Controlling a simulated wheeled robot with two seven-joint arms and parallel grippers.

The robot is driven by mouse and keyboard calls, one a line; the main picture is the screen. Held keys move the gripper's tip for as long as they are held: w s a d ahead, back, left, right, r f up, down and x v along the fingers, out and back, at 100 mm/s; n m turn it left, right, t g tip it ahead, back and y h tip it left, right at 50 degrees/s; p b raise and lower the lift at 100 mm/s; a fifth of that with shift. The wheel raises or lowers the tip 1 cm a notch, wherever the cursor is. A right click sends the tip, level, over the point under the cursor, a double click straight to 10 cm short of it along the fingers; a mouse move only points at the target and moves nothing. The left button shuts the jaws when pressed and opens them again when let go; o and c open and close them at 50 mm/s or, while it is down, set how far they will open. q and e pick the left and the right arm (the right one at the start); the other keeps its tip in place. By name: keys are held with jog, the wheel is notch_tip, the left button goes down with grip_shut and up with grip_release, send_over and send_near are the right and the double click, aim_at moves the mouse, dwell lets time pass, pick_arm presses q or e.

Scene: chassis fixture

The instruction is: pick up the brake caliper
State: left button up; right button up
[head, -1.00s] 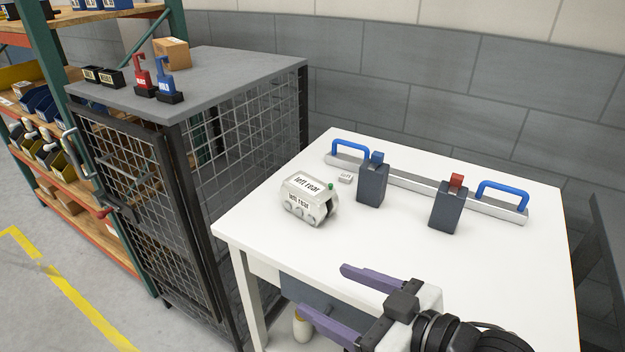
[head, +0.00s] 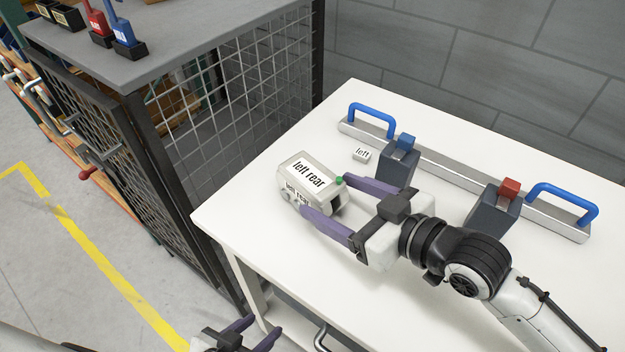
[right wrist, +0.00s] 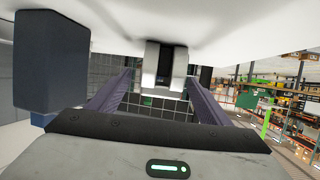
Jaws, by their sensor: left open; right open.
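The brake caliper (head: 309,178) is a silvery-grey block labelled "left rear", lying on the white table near its left edge, with a small green part on its right end. It also shows between the fingers in the right wrist view (right wrist: 166,62). My right gripper (head: 322,194) is open, its purple fingers reaching the caliper's right end, one on each side; I cannot tell whether they touch it. My left gripper (head: 256,328) is open and empty, low at the bottom edge of the head view, in front of the table and partly cut off.
A metal bar with blue handles (head: 465,185) lies along the table's back. Two dark blocks stand before it, one with a blue top (head: 397,165), one with a red top (head: 495,208). A small "left" tag (head: 361,154) lies behind the caliper. A mesh cage (head: 225,110) stands left.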

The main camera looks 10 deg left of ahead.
aim_at(311, 183)
jog(key=shift+r+p+x, duration=0.15)
jog(key=shift+x, duration=1.4)
jog(key=shift+r+p+x, duration=0.15)
jog(key=shift+x, duration=1.4)
jog(key=shift+a, duration=0.2)
grip_shut()
jog(key=shift+r, duration=0.3)
